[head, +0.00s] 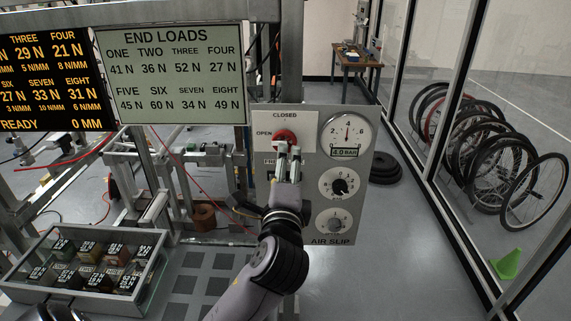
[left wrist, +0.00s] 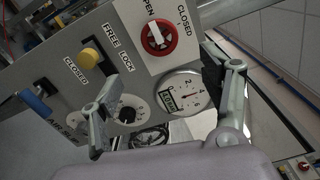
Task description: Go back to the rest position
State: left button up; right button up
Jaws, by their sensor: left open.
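My left gripper (head: 289,152) is open, in front of the grey air slip panel (head: 349,185), just below the red knob (head: 284,135). In the left wrist view its fingers (left wrist: 165,75) stand apart with nothing between them. The red knob with a white bar also shows there (left wrist: 158,36), beyond the fingertips; the head view does not tell whether they touch it. My left arm covers part of the panel's lower left. My right gripper is not in view.
A pressure gauge (head: 346,131) and two dials are on the panel. A yellow knob (left wrist: 92,58) and blue handle (left wrist: 36,103) show close by. A glass-sided tray of labelled blocks (head: 152,275) stands left, below two display boards (head: 171,75). Open floor (head: 405,265) lies right.

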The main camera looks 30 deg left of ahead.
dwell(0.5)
pick_arm(q)
jog(key=s+d+f+n+g+h, duration=0.2)
jog(key=s+f+g, duration=0.1)
jog(key=f, duration=0.6)
jog(key=s+d+f+n+g+h, duration=0.1)
jog(key=s+f+n+g+h, duration=0.2)
jog(key=f, duration=0.7)
jog(key=s+d+f+n+g+h, duration=0.2)
jog(key=s+d+f+n+g, duration=0.15)
jog(key=s+f, duration=0.45)
jog(key=s+d+f+n+g+h, duration=0.2)
jog(key=s+d+f+n+g, duration=0.15)
jog(key=s+f, duration=0.45)
jog(key=s+f+b, duration=0.3)
jog(key=f+b, duration=0.4)
jog(key=f, duration=2.1)
jog(key=s+a+f+b, duration=0.1)
jog(key=s+f+b, duration=0.2)
jog(key=s+f, duration=0.5)
jog(key=s+a+f+g+b, duration=0.1)
jog(key=s+a+f+b, duration=0.1)
jog(key=s+f, duration=0.7)
notch_tip(320, 180, down, 7)
jog(key=shift+s+f+m+b, duration=0.1)
jog(key=shift+s+m+b, duration=0.1)
jog(key=shift+m+b, duration=0.15)
